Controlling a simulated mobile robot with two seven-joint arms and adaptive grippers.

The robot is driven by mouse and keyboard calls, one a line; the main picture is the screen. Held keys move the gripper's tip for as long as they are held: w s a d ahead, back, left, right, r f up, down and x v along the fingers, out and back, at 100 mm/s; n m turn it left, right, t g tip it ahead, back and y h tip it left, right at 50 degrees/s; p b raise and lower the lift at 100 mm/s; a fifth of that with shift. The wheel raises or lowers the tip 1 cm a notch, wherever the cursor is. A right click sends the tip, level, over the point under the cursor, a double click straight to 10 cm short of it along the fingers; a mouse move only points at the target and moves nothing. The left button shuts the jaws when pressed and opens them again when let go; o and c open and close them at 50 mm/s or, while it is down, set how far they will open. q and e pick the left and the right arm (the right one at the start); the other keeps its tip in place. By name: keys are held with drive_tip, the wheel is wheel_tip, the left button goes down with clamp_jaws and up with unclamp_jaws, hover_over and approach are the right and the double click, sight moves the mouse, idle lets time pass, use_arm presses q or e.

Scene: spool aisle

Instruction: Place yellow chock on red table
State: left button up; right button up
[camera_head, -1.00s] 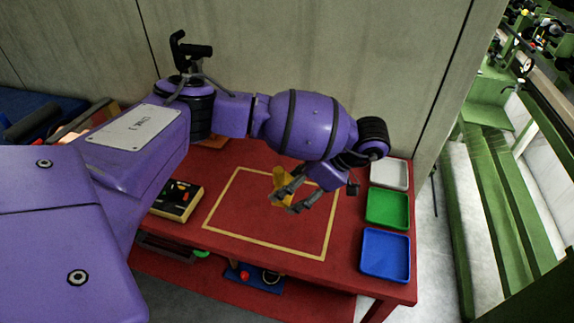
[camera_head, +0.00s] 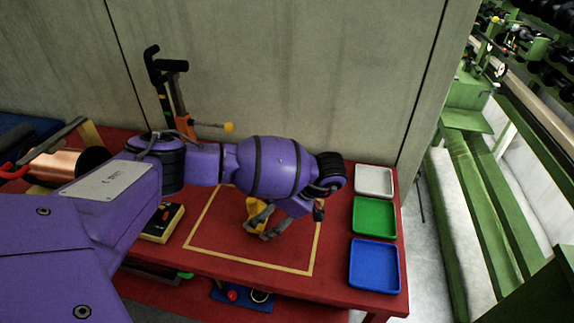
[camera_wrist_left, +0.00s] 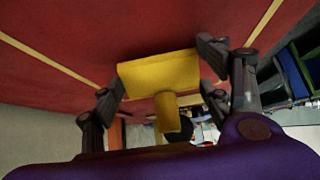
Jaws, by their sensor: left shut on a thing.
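The yellow chock (camera_head: 252,209) is between the fingers of my left gripper (camera_head: 264,222), inside the yellow-outlined square on the red table (camera_head: 222,258). In the left wrist view the chock (camera_wrist_left: 160,74) shows a broad yellow face with a short stem below it. The fingers of my left gripper (camera_wrist_left: 165,85) stand on both sides of it, shut on it. The chock is at or just above the tabletop; I cannot tell whether it touches. My right gripper is not in view.
White (camera_head: 374,181), green (camera_head: 374,218) and blue (camera_head: 374,265) trays line the table's right end. A black and yellow box (camera_head: 162,222) lies left of the square. A copper spool (camera_head: 68,164) and an upright orange-and-black tool (camera_head: 177,100) are at the back left. A lower shelf holds small items.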

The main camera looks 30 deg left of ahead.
use_arm(q)
drive_tip(key=shift+s+d+f, duration=0.1)
drive_tip(key=shift+s+f, duration=0.15)
drive_tip(key=shift+f, duration=0.4)
drive_tip(key=o, duration=1)
drive_tip(key=shift+f, duration=0.1)
drive_tip(key=o, duration=0.4)
drive_tip(key=shift+f, duration=0.1)
drive_tip(key=shift+w, duration=0.1)
drive_tip(key=shift+w+r, duration=0.1)
drive_tip(key=shift+r, duration=0.15)
drive_tip(key=shift+r, duration=0.4)
drive_tip(key=shift+p+v, duration=0.55)
drive_tip(key=shift+v, duration=5.6)
drive_tip(key=shift+r, duration=0.15)
